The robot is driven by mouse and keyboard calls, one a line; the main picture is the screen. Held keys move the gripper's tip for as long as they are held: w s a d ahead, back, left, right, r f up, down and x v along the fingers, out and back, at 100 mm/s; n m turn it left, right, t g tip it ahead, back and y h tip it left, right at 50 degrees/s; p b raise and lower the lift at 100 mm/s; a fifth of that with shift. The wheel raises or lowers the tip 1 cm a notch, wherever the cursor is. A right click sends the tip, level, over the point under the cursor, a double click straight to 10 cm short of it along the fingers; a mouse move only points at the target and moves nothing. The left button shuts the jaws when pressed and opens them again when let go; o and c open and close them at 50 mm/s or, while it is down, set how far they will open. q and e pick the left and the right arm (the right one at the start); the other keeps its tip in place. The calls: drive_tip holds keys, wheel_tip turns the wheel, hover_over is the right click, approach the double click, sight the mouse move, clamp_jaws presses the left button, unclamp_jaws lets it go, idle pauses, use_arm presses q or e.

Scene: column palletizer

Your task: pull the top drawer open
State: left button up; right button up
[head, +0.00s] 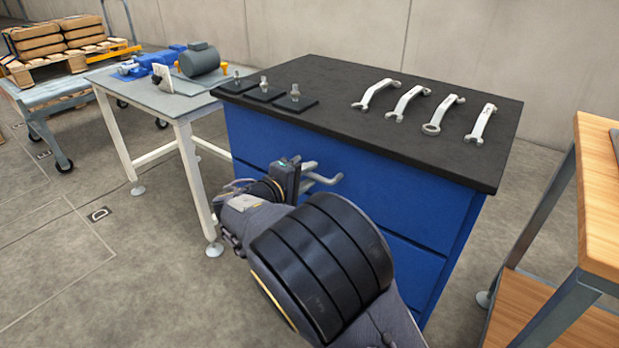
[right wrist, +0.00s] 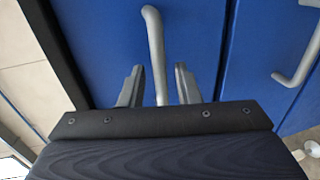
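The blue cabinet (head: 300,135) has a top drawer (head: 385,185) just under its black top. The top drawer's grey bar handle (head: 326,180) sticks out of its front, partly hidden by my arm. In the right wrist view, the handle (right wrist: 154,35) runs down between the two fingers of my right gripper (right wrist: 160,72). The fingers stand apart, with a gap to the bar on each side. In the head view my right gripper (head: 293,178) is at the handle. The drawer front looks flush with the cabinet. My left gripper is not in view.
Several wrenches (head: 408,103) and small metal pieces on black pads (head: 265,92) lie on the cabinet top. A grey table (head: 150,97) stands to the left. A wooden-topped bench (head: 600,200) stands close on the right. Another handle (right wrist: 300,65) shows in the right wrist view.

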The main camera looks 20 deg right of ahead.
drive_tip(key=shift+x, duration=0.8)
clamp_jaws()
drive_tip(key=shift+s, duration=0.1)
drive_tip(key=f+p+v, duration=0.2)
drive_tip(key=v, duration=1.1)
drive_tip(key=a+f+p+v, duration=0.1)
drive_tip(key=f+v, duration=0.2)
drive_tip(key=v, duration=1)
drive_tip(key=shift+s+f+p, duration=0.3)
drive_tip(key=shift+s+p, duration=0.05)
drive_tip(key=shift+p, duration=0.05)
